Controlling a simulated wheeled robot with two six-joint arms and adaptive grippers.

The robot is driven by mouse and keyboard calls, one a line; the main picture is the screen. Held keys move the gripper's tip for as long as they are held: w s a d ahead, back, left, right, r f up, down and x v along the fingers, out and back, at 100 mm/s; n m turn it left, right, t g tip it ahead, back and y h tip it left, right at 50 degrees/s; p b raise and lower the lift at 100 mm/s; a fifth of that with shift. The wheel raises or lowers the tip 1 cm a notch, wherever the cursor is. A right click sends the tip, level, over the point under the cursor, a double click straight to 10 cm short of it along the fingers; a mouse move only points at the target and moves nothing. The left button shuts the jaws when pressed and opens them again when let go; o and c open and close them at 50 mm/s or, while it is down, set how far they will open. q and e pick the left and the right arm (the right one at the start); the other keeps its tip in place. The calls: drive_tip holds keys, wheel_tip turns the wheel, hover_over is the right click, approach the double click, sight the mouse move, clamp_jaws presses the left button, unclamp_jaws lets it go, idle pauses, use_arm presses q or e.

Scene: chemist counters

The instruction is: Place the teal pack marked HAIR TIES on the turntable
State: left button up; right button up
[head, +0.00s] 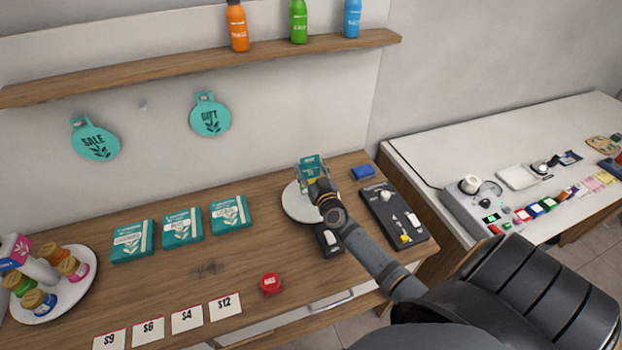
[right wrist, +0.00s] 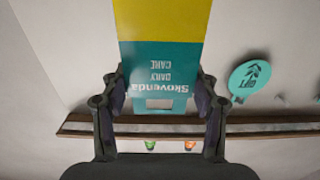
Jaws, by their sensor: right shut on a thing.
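My right gripper (head: 313,183) is shut on a teal and yellow pack (head: 309,161). In the right wrist view the pack (right wrist: 165,55) sits between both fingers and reads "Skovenda DAILY CARE"; I cannot read HAIR TIES on it. In the head view the pack is over the white round turntable (head: 292,210), which is partly hidden by my gripper and arm. I cannot tell whether the pack touches it. My left gripper is not in view.
Three teal flat packs (head: 182,228) lie on the wooden counter, left of the turntable. A black control panel (head: 378,210) and a blue block (head: 363,173) are at its right. A red button (head: 270,283) is in front. A round white tray (head: 85,265) holds jars at far left.

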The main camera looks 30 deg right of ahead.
sight(312, 177)
drive_tip(key=f+b, duration=0.2)
drive_tip(key=f, duration=0.2)
drive_tip(key=shift+w+d+b, duration=0.1)
drive_tip(key=shift+d+b, duration=0.25)
drive_tip(key=shift+b, duration=0.05)
drive_tip(key=shift+f, duration=0.15)
drive_tip(key=shift+a, duration=0.1)
drive_tip(key=o, duration=1.1)
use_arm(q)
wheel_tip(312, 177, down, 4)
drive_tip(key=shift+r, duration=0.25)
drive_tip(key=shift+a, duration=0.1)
